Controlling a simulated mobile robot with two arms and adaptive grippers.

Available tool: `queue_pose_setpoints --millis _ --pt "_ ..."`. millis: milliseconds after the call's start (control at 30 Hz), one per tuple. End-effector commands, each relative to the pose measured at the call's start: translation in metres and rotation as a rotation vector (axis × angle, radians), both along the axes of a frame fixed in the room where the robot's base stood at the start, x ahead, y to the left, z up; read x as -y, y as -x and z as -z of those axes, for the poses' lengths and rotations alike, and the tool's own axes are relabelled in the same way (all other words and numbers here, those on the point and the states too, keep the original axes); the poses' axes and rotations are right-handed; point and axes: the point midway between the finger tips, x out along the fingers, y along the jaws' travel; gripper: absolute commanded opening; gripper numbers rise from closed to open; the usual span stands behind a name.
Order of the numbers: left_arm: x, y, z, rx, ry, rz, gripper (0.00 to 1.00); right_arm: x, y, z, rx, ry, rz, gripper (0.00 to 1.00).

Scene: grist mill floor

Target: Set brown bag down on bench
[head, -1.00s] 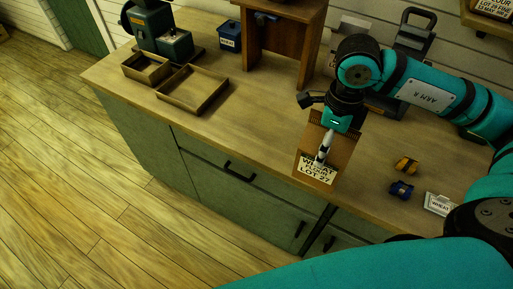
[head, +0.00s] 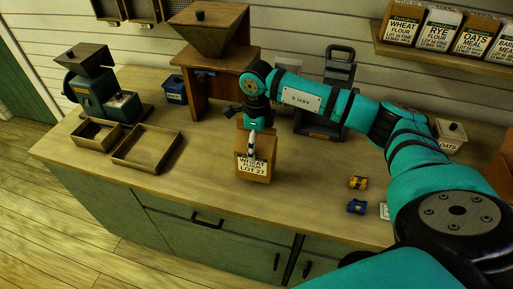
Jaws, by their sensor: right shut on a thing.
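The brown bag (head: 254,170), labelled wheat flour lot 27, is upright at the middle of the bench (head: 205,176). My right gripper (head: 252,148) is shut on the bag's upper part from above. The bag's base looks to be at the bench top near its front edge; I cannot tell whether it touches. My left gripper is not in view.
Two shallow wooden trays (head: 146,166) and a teal mill (head: 93,93) stand at the left. A wooden hopper stand (head: 205,45) is behind the bag. Small yellow (head: 358,183) and blue (head: 356,207) items lie to the right. Bare bench lies between the trays and bag.

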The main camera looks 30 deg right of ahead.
Motion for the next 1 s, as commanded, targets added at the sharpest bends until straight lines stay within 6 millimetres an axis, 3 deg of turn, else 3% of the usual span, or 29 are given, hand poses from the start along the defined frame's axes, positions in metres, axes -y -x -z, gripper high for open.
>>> queue_pose_setpoints --millis 267,633,667,800,1000 --pt "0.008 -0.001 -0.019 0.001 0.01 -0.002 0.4 0.0 0.0 0.03 -0.001 0.0 0.0 0.22" --pt "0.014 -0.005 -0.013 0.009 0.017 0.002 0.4 0.0 0.0 0.037 0.0 0.0 0.0 0.22" --pt "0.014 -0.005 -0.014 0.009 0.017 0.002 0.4 0.0 0.001 0.037 -0.001 0.001 0.0 0.83" --pt "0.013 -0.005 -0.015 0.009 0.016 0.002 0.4 0.0 0.001 0.036 -0.002 0.001 0.0 1.0" --pt "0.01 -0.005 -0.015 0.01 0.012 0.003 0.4 0.0 0.001 0.036 -0.002 0.001 0.0 1.0"
